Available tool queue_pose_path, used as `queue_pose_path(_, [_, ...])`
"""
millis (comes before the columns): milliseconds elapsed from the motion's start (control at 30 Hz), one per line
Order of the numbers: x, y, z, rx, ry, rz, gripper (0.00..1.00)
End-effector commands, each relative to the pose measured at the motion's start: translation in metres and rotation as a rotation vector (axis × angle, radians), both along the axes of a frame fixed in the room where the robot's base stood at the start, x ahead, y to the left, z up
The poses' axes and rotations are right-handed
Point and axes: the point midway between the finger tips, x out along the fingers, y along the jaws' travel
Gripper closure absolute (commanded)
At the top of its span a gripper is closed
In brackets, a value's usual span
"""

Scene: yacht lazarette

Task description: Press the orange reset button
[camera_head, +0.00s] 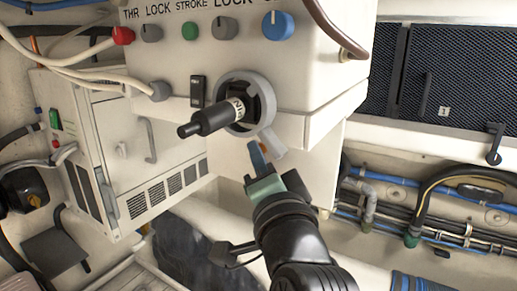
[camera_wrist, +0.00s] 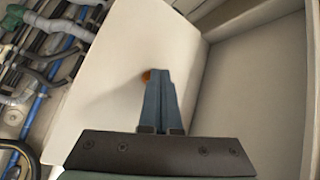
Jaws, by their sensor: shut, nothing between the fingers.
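A small orange button shows in the wrist view (camera_wrist: 146,76) on a plain cream panel, partly hidden behind my fingertips. My gripper (camera_wrist: 159,72) is shut and empty, its blue-grey fingers pointing at the panel beside the button. I cannot tell whether the tips touch it. In the head view my gripper (camera_head: 253,146) is under the big white control box, close to the lower end of a grey ring-shaped lever. I cannot make out the orange button clearly in the head view.
The white control box (camera_head: 290,75) overhangs my gripper, with a grey ring lever (camera_head: 267,112) and black handle (camera_head: 205,122) sticking out. Its front carries a red knob (camera_head: 122,36), a green button (camera_head: 190,31) and a blue knob (camera_head: 278,26). Pipes and hoses (camera_head: 430,205) run at right.

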Motion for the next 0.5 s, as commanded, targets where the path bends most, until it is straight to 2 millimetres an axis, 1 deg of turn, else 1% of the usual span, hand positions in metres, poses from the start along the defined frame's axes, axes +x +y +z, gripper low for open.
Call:
queue_pose_path(300, [-0.013,0.009,0.001,-0.001,0.001,0.0,1.0])
queue_pose_path(500, [-0.014,0.01,0.001,0.0,0.001,0.0,1.0])
